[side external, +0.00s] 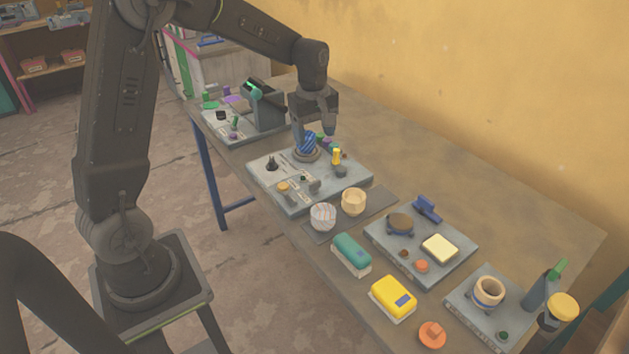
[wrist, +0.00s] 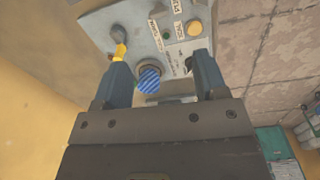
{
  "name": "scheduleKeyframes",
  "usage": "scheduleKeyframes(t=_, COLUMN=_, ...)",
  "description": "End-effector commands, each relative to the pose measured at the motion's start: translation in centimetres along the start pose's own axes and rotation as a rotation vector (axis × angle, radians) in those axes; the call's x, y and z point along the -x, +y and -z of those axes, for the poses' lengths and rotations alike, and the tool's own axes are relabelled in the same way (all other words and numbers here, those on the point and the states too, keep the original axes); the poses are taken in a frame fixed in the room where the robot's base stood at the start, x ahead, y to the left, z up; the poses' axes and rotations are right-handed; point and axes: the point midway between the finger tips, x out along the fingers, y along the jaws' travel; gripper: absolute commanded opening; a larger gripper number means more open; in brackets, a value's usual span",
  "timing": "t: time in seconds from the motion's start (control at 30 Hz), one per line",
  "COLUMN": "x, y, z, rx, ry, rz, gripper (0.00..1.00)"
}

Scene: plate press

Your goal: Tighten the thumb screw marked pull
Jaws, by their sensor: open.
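The grey plate (side external: 325,190) under my arm carries several small parts and white labels. A blue striped round piece (side external: 307,142) sits in a grey ring there; it also shows in the wrist view (wrist: 149,80). A dark knob (side external: 271,165) stands at the plate's left and shows in the wrist view (wrist: 193,63). The labels are too small to read surely, so I cannot tell which part is the thumb screw marked pull. My gripper (wrist: 161,63) is open above the plate. Its fingers stand apart on either side of the striped piece, and nothing is visibly held.
A yellow-topped upright part (side external: 336,156) stands close to my gripper. Another plate with a dark upright device (side external: 263,107) is behind. Two cups (side external: 323,216), a teal block (side external: 351,252) and a yellow block (side external: 393,296) lie nearer. The table's right rear is clear.

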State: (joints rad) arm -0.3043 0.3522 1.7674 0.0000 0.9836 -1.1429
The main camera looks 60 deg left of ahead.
Motion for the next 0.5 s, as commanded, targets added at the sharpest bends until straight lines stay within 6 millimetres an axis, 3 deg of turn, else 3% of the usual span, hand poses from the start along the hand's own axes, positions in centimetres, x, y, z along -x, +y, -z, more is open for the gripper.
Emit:
scheduleKeyframes(t=0.03, x=-1.1, y=0.4, z=0.7, rx=0.047, ry=-0.007, rz=0.017, gripper=0.66)
scheduleKeyframes(t=0.17, x=-2.3, y=0.9, z=1.6, rx=0.116, ry=-0.013, rz=0.035, gripper=0.66)
scheduleKeyframes(t=0.37, x=-4.2, y=0.8, z=1.6, rx=0.128, ry=-0.016, rz=0.040, gripper=0.66)
scheduleKeyframes(t=0.5, x=-6.8, y=0.7, z=1.6, rx=0.126, ry=-0.017, rz=0.042, gripper=0.66)
